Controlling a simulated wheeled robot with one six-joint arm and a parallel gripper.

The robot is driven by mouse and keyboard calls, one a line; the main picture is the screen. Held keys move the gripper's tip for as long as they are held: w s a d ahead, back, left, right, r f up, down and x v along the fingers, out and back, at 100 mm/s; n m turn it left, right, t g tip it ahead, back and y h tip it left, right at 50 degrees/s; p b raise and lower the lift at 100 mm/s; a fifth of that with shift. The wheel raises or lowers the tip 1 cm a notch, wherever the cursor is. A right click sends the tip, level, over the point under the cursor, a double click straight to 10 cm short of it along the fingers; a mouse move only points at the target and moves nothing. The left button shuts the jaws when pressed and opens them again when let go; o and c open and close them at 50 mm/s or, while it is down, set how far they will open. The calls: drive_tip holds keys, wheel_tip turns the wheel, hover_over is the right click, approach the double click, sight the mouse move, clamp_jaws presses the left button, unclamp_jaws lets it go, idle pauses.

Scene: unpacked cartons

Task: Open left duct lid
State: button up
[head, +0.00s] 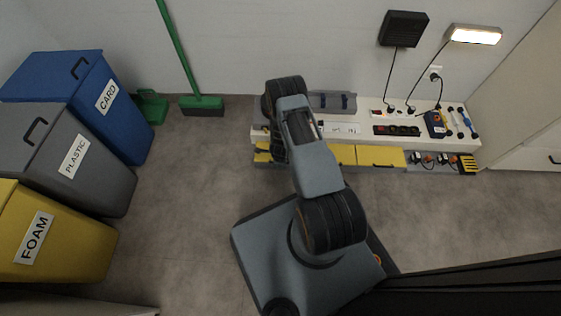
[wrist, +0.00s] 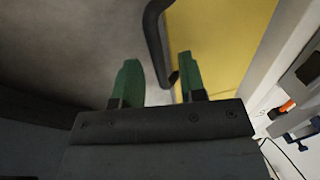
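A row of yellow duct lids runs along the front of the white bench in the head view. A piece of the left lid (head: 262,157) shows left of my arm, and the arm hides the rest near it. In the wrist view a yellow lid (wrist: 215,40) fills the upper middle, with a dark bar handle (wrist: 155,40) along its left edge. My gripper (wrist: 160,78) is open, its two green fingers apart. The handle's lower end shows between the fingers, closer to the right one; contact cannot be told. The fingers are hidden in the head view.
Right of the lids, an uncovered duct section (head: 425,160) holds plugs. Blue, grey and yellow bins stand at left, beside a green broom (head: 202,104). The grey floor (head: 190,200) between is clear.

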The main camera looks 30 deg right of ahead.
clamp_jaws()
idle(0.3)
drive_tip(key=shift+a+r, duration=0.1)
